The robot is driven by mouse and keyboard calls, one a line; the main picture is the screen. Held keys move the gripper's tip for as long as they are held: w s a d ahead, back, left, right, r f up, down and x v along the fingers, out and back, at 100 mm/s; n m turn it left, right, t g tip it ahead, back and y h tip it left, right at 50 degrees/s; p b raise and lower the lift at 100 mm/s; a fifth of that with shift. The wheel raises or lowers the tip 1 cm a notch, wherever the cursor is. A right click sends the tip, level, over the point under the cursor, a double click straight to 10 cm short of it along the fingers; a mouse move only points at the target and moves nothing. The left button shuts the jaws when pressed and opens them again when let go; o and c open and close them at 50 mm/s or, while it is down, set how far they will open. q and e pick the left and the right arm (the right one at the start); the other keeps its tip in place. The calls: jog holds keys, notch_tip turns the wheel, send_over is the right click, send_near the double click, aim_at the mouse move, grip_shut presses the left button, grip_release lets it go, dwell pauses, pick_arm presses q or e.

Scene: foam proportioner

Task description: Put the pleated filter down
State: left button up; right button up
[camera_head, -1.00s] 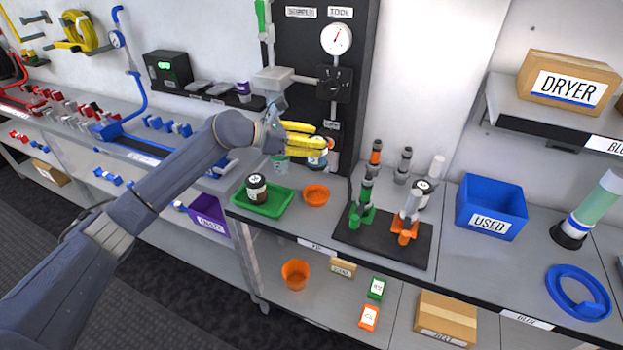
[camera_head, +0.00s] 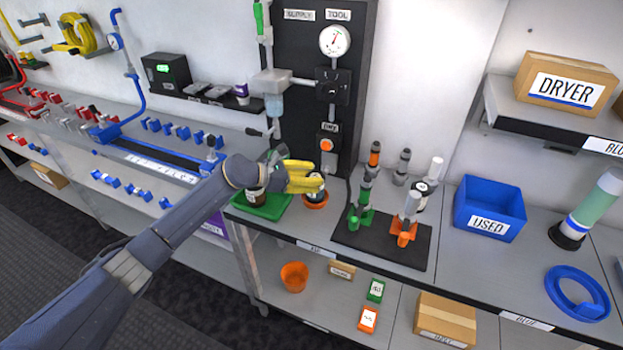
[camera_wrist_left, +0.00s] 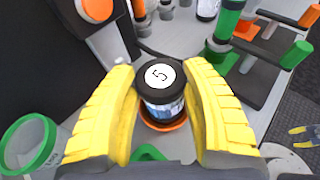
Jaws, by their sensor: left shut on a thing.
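The pleated filter (camera_wrist_left: 166,106) has a black cap with a white disc marked 5 and a blue-and-white body. My left gripper (camera_wrist_left: 160,80), with yellow fingers, is shut on it, one finger on each side. The filter is upright, directly over the small orange dish (camera_wrist_left: 178,125), whose rim shows around its lower end. I cannot tell whether it touches the dish floor. In the head view my left gripper (camera_head: 316,177) is over the same dish (camera_head: 316,203), and the fingers partly hide the filter.
A black stand base (camera_head: 375,240) with green and orange fittings is to the right. The black panel (camera_head: 350,70) rises behind. A blue USED bin (camera_head: 490,205) stands farther right.

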pick_arm(q)
jog(key=shift+f, duration=0.55)
jog(key=o, duration=1.2)
jog(key=shift+r, duration=0.1)
jog(key=shift+r, duration=0.35)
jog(key=v, duration=1.2)
